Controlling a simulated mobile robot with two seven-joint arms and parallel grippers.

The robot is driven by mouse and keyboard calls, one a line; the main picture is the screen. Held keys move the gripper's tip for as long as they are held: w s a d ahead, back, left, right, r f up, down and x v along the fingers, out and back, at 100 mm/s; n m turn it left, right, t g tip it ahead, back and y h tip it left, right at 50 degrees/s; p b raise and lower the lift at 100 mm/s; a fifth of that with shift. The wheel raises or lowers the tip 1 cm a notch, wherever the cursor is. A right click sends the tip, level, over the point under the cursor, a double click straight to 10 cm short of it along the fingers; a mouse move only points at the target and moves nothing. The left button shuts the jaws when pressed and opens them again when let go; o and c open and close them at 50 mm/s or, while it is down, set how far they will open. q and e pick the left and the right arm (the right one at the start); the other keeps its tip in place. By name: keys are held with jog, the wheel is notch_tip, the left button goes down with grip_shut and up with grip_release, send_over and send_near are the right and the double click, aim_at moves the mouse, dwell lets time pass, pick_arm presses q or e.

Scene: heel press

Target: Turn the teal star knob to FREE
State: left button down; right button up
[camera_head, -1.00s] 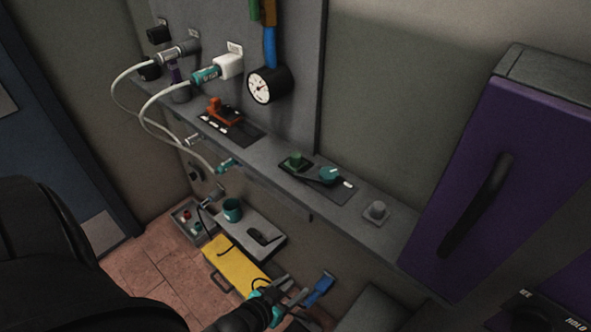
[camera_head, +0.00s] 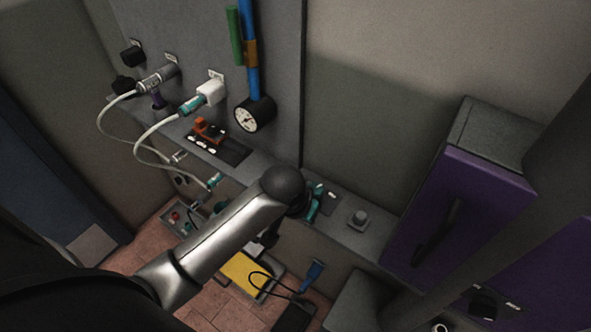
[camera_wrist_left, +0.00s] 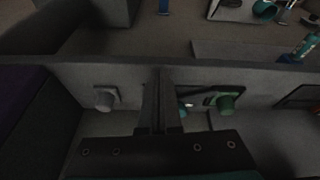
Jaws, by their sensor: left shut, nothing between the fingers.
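My left gripper (camera_wrist_left: 161,78) is shut and empty, its two fingers together in the middle of the left wrist view. In the head view my left arm reaches over the shelf, and its wrist and hand cover the black plate with the knob. A teal patch (camera_head: 314,204) shows beside the wrist; I cannot tell whether it is the gripper or the star knob. In the left wrist view only a small teal sliver (camera_wrist_left: 184,112) shows right of the fingers, so contact with the knob cannot be told. A white label (camera_head: 332,196) stays visible; its text is unreadable.
The grey shelf (camera_head: 350,245) runs below the wall panel. A purple cabinet (camera_head: 490,180) stands at right. Cables and a gauge (camera_head: 248,118) are at upper left.

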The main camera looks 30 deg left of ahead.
pick_arm(q)
jog(key=w+a+r+n+y+p, duration=0.1)
jog(key=w+a+r+n+y, duration=0.15)
jog(key=w+a+r, duration=0.5)
jog(key=shift+n+h, duration=0.35)
jog(key=shift+h, duration=0.1)
jog(key=w+f, duration=0.2)
jog(key=f, duration=0.1)
jog(key=w+f+b, duration=0.1)
jog(key=f, duration=0.1)
jog(key=w+f, duration=0.2)
jog(key=f, duration=0.1)
jog(key=shift+w+d+f+b, duration=0.25)
jog(key=shift+w+f+b, duration=0.1)
jog(key=shift+b, duration=0.05)
jog(key=s+p, duration=0.1)
jog(key=s, duration=0.2)
jog(key=shift+d+r+p, duration=0.15)
jog(key=shift+d+p, duration=0.2)
jog(key=shift+s+d, duration=0.15)
jog(key=shift+s, duration=0.3)
pick_arm(e)
jog(key=shift+r, duration=0.7)
